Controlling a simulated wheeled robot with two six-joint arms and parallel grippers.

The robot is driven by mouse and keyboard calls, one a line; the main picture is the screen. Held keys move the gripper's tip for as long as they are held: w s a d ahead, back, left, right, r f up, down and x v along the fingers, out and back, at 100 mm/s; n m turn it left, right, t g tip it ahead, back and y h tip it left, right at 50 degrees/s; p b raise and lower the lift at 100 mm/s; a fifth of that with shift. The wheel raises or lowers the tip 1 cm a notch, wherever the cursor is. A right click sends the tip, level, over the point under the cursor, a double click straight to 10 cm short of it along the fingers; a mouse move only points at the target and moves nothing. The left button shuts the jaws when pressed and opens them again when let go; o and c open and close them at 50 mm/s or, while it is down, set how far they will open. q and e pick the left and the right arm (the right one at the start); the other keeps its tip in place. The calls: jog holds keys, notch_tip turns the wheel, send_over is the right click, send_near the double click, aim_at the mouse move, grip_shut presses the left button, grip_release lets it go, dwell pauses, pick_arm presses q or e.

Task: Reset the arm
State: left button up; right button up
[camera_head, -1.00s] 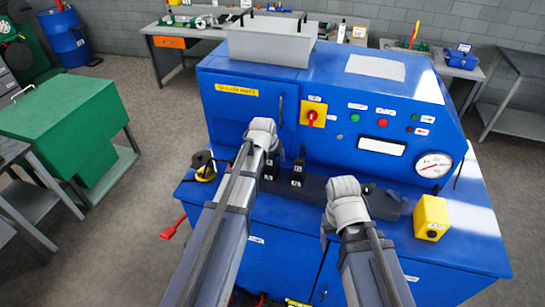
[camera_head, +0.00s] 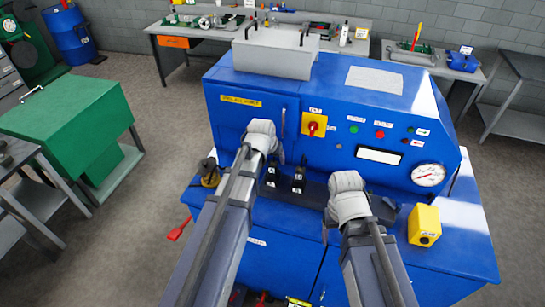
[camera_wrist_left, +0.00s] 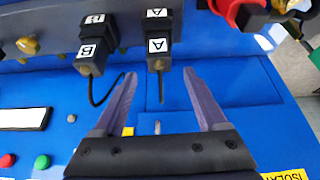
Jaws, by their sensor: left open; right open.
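My left gripper (camera_head: 264,140) is in front of the blue machine (camera_head: 230,115), at the left of its ledge. Its fingers are mostly hidden behind the wrist in the head view. In the left wrist view its two fingers (camera_wrist_left: 160,82) are apart with nothing held between them. My right gripper (camera_head: 347,192) is over the right part of the ledge, its fingertips hidden by the wrist. Black connectors marked A (camera_wrist_left: 158,42) and B (camera_wrist_left: 90,55) stand on the ledge beyond the left fingertips; they also show between the arms in the head view (camera_head: 299,178).
A yellow box (camera_head: 424,225) stands on the ledge's right end. A yellow and black item (camera_head: 209,172) is at its left end. A red handle (camera_head: 178,229) sticks out at the left. A green cabinet (camera_head: 75,130) stands left, with open floor between.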

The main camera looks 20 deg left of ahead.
dwell(0.4)
pick_arm(q)
jog(key=s+d+f+g, duration=0.1)
jog(key=s+g, duration=0.1)
jog(key=s, duration=0.7)
jog(key=s+d+f+g, duration=0.2)
jog(key=s+g, duration=0.1)
jog(key=s, duration=0.6)
jog(key=s+d+f+m+b, duration=0.1)
jog(key=d+f+b, duration=0.2)
jog(key=f+b, duration=0.3)
jog(key=s+d+f+m+b, duration=0.1)
jog(key=s+d+f+b, duration=0.1)
jog(key=d+f+b, duration=0.2)
jog(key=s+d+f+m+y+b, duration=0.1)
jog(key=s+d+f+b, duration=0.1)
jog(key=f+b, duration=0.7)
jog(key=shift+d+f+m+b, duration=0.2)
jog(key=shift+d+m+b, duration=0.2)
jog(key=shift+d+b, duration=0.25)
